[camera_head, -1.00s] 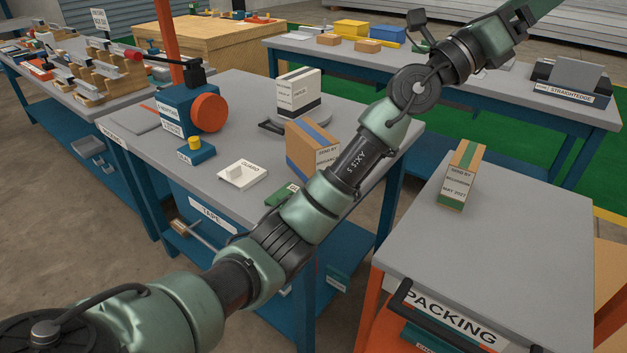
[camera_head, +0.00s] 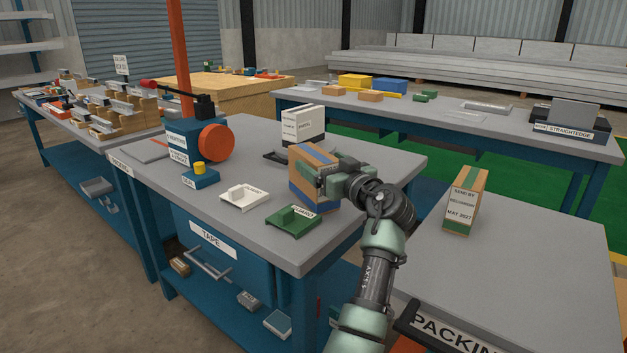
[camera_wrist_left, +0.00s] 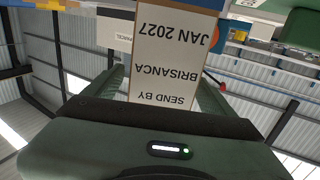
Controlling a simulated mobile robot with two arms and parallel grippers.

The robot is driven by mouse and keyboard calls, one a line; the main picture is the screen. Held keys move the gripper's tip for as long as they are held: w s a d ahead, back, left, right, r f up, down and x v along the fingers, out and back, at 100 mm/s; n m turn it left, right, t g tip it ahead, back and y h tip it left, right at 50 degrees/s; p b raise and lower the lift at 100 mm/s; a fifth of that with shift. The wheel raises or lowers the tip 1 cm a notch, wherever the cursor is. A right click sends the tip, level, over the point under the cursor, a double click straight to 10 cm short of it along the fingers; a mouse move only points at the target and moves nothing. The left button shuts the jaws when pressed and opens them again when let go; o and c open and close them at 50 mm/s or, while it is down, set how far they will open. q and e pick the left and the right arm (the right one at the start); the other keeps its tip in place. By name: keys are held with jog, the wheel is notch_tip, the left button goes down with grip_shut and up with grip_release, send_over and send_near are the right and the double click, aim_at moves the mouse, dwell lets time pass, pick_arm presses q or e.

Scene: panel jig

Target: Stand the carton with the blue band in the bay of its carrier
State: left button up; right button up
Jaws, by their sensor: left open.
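The carton with the blue band (camera_head: 312,192) is a brown box standing upright on the grey table, near its right side. In the left wrist view its white label (camera_wrist_left: 165,60) shows upside down, reading "SEND BY BRISANCA JAN 2027". My left gripper (camera_head: 332,182) is at the carton's right side, open, with its fingers on either side of the labelled end in the left wrist view. Part of the carton is hidden by the gripper. I cannot tell which thing is its carrier; a dark low piece (camera_head: 274,157) lies behind it. My right gripper is not in view.
A white carton with a dark band (camera_head: 303,126) stands behind. A white guard (camera_head: 244,198) and a green guard (camera_head: 294,220) lie in front. A blue machine with an orange disc (camera_head: 215,142) stands left. A green-banded carton (camera_head: 464,205) stands on the packing table, otherwise mostly clear.

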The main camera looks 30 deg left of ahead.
aim_at(313, 153)
pick_arm(q)
jog(key=x, duration=0.4)
jog(key=shift+w+a+r, duration=0.1)
jog(key=shift+a, duration=0.2)
jog(key=shift+r, duration=0.1)
grip_shut()
